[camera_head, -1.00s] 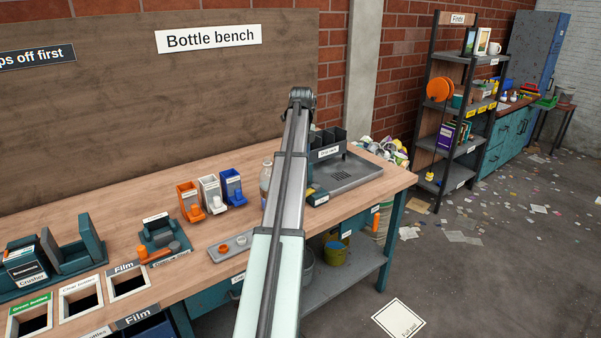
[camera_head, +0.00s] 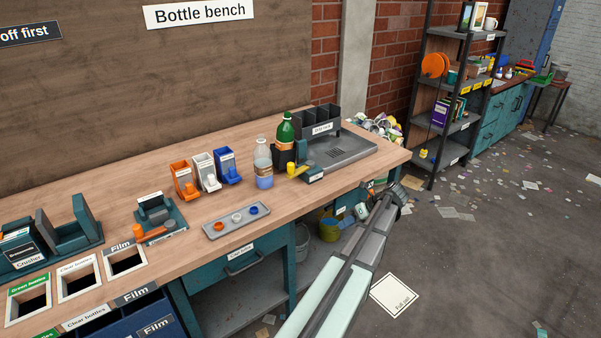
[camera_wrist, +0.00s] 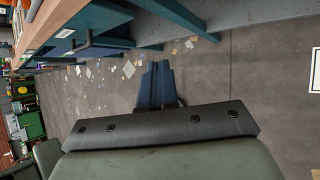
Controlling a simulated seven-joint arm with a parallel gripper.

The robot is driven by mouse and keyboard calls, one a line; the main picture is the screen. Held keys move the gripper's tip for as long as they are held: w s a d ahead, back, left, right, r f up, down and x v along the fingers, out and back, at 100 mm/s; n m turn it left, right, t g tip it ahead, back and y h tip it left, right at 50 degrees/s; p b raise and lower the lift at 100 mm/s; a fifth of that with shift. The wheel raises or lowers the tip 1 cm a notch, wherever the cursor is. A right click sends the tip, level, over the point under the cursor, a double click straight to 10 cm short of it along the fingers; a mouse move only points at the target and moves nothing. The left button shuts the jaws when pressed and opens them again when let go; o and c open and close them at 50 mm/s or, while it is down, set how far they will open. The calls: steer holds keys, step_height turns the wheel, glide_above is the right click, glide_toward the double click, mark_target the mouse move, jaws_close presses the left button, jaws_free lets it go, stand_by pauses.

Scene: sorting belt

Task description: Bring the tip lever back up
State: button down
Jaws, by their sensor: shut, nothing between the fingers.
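A green bottle (camera_head: 285,132) stands upright in a dark cradle (camera_head: 283,153) by the drain tray. A short yellow handle (camera_head: 292,169) sits low in front of it, beside a dark green labelled block (camera_head: 316,176); it looks like the tip lever, but its label is too small to read. My gripper's blue fingers (camera_wrist: 158,86) are together and empty in the wrist view, over the floor beside the bench. In the head view my arm ends in front of the bench's right end, below the top and apart from the handle; the fingers cannot be made out there.
A clear bottle (camera_head: 263,165) stands left of the cradle. Orange, white and blue dispensers (camera_head: 204,172) and a cap tray (camera_head: 217,236) are further left. The drain tray (camera_head: 360,149) is at the right.

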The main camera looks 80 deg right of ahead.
steer(key=w+r+n+t+h, duration=0.1)
steer(key=w+r+t+h, duration=0.2)
steer(key=w+r+t, duration=0.15)
steer(key=n+t+h, duration=0.2)
steer(key=n+h, duration=0.1)
steer(key=h, duration=0.2)
glide_toward(292, 169)
steer(key=x, duration=0.6)
steer(key=shift+d, duration=0.3)
steer(key=shift+w+d, duration=0.1)
steer(key=shift+w+d, duration=0.2)
steer(key=shift+w, duration=0.6)
steer(key=a+v, duration=0.1)
steer(key=v, duration=1.3)
steer(key=shift+w+a+f, duration=0.25)
steer(key=shift+w, duration=0.15)
